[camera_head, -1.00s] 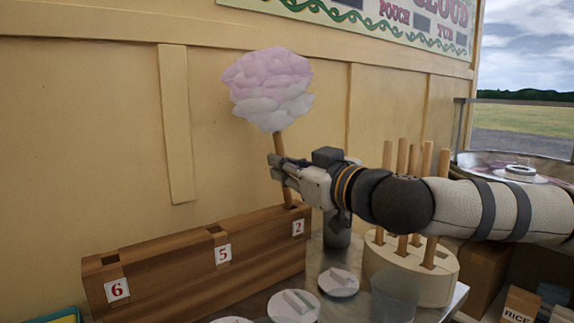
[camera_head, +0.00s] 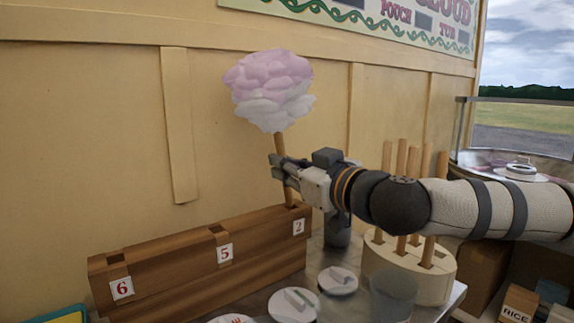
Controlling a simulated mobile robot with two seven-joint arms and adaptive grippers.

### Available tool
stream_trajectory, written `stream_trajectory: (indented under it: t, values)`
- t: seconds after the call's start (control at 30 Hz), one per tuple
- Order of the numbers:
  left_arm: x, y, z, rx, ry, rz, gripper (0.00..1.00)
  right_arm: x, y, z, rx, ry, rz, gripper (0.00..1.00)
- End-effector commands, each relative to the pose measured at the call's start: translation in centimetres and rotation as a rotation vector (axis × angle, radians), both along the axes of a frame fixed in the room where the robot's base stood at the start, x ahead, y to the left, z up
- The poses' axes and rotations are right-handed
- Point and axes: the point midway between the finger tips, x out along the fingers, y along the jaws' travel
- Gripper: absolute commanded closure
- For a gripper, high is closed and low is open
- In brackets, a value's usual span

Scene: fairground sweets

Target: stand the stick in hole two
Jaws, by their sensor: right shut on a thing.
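The stick (camera_head: 280,146) carries a pink and white candy floss head (camera_head: 270,88) and stands nearly upright, leaning slightly. My right gripper (camera_head: 277,168) is shut on the stick below the floss. The stick's lower end meets the top of the wooden rack (camera_head: 205,262) at the hole by the label 2 (camera_head: 298,227). The end itself is hidden, so I cannot see how deep it sits. The holes by labels 5 (camera_head: 225,253) and 6 (camera_head: 121,288) look empty. My left gripper is not in view.
A round pale block (camera_head: 408,284) holding several bare sticks stands right of the rack, under my right arm. Small round discs (camera_head: 293,305) and a clear cup (camera_head: 393,295) are on the metal counter. The yellow wall is close behind the rack.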

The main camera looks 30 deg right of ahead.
Motion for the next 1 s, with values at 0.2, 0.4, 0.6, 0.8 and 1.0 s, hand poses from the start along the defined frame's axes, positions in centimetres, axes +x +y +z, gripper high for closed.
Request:
stream_trajectory:
  t: [0.2, 0.4, 0.6, 0.8, 1.0]
  values:
    - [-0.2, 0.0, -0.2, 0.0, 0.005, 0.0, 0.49, 0.0, 0.0, -0.8, -0.001, 0.002, 0.0, 0.99]
    - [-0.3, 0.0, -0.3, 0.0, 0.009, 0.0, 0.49, 0.0, 0.0, -1.4, 0.0, 0.002, 0.0, 0.99]
    - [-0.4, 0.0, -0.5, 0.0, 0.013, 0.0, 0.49, 0.0, 0.0, -2.0, 0.0, 0.002, 0.0, 0.99]
    - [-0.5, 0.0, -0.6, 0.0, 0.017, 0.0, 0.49, 0.0, 0.0, -2.6, 0.001, 0.002, 0.0, 0.99]
    - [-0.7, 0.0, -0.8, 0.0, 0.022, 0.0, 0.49, 0.0, 0.0, -3.2, 0.0, 0.003, 0.0, 0.99]
